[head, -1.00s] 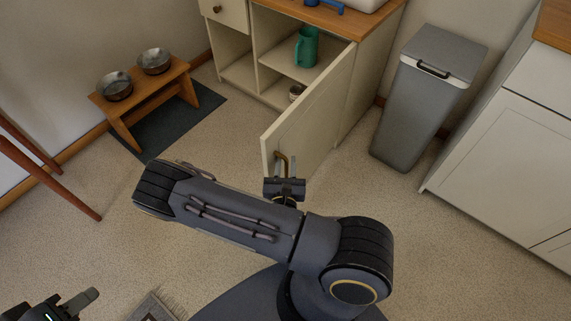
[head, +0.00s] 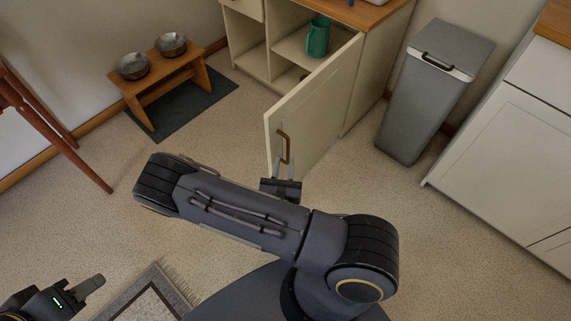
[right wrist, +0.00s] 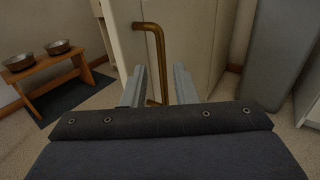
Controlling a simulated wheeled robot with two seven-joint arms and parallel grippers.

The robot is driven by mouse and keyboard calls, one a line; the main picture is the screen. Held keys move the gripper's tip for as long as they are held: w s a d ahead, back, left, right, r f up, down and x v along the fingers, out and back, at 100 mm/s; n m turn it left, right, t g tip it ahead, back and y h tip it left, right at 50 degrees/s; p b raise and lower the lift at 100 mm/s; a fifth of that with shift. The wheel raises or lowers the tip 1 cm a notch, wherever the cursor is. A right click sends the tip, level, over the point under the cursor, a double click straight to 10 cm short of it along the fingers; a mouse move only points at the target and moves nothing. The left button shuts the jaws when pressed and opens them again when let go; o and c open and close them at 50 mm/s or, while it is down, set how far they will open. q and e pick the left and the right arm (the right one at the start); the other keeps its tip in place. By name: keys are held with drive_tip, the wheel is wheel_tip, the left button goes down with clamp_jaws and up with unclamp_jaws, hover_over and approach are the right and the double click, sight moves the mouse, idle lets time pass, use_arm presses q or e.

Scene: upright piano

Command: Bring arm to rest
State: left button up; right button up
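My right gripper (head: 282,168) is in front of the open cabinet door (head: 315,105), just below and near its brass handle (head: 284,147). In the right wrist view its two fingers (right wrist: 159,85) are spread apart, with the handle (right wrist: 156,50) showing between and beyond them. They do not close on it. My right arm is bent across the lower middle of the head view. My left gripper (head: 85,288) is at the lower left, partly cut off by the picture edge. Only one finger shows clearly, so its opening is unclear.
A green pitcher (head: 318,37) stands in the open cabinet. A grey bin (head: 425,95) stands right of it. A wooden stand (head: 185,72) with two metal bowls is at the back left. A fringed rug (head: 150,300) lies near my left gripper. Wooden legs (head: 50,130) are at far left.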

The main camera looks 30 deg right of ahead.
idle(0.3)
drive_tip(key=s+d+r+m+g+h, duration=0.3)
drive_tip(key=s+d+r+m+g, duration=0.5)
drive_tip(key=m+g, duration=0.65)
drive_tip(key=s+a+r+m+g+y, duration=0.2)
drive_tip(key=s+a+m+g+y, duration=0.2)
drive_tip(key=s+m+y, duration=0.4)
drive_tip(key=a+r+m+t+y, duration=0.7)
drive_tip(key=a+r+t+y, duration=0.25)
drive_tip(key=r, duration=0.25)
wheel_tip(320, 180, up, 27)
drive_tip(key=p, duration=2.5)
drive_tip(key=shift+w+f+t+y+p, duration=0.2)
drive_tip(key=shift+t+y+p, duration=0.1)
drive_tip(key=shift+y+p, duration=0.1)
